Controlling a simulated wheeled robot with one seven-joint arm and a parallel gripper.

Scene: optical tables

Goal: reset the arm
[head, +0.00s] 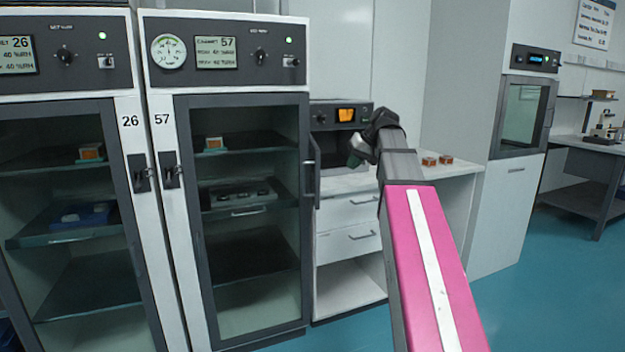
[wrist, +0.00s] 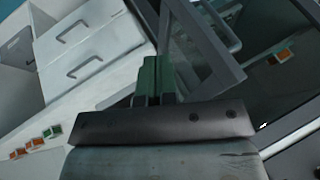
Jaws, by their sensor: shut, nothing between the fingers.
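My arm, with a pink and white link, reaches up and forward in the head view. My gripper (head: 356,153) is at its end, in front of the counter and just right of the cabinet 57 door handle. In the wrist view the two green fingers of my gripper (wrist: 153,82) are together with nothing between them. The fingertips appear close to the cabinet door frame in the wrist view; I cannot tell whether they touch it.
Cabinet 57 (head: 161,220) and cabinet 26 (head: 134,163) stand at left, doors shut. The white counter (head: 345,184) has drawers and small orange-topped boxes (head: 437,161). A tall oven unit (head: 490,215) and a table (head: 575,142) stand at right. Blue floor (head: 545,270) is clear at right.

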